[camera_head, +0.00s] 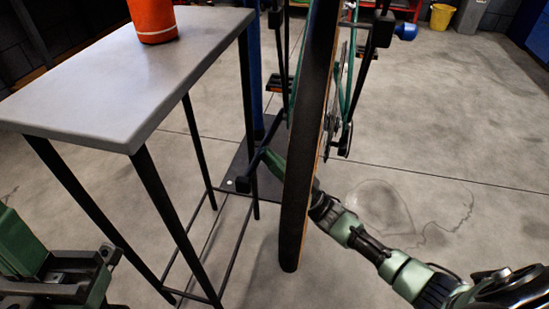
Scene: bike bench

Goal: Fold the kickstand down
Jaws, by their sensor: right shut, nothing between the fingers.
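The bike is seen end-on, with its black tyre (309,130) upright in the middle and part of its teal frame (354,65) behind it. A thin dark bar (259,157) that looks like the kickstand slants down and left beside the tyre. It ends in a small dark foot (243,185) above the floor plate. My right arm comes in from the lower right and passes behind the tyre. My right gripper (272,162) shows left of the tyre, shut and empty, close to the bar; I cannot tell if they touch. My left gripper (85,277) is at the lower left, its jaws unclear.
A grey-topped table (120,75) with thin black legs stands close on the left, bearing an orange container (153,20). A blue post (255,75) rises from a dark floor plate (236,170). A yellow bucket (442,17) stands far back. The floor at right is clear.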

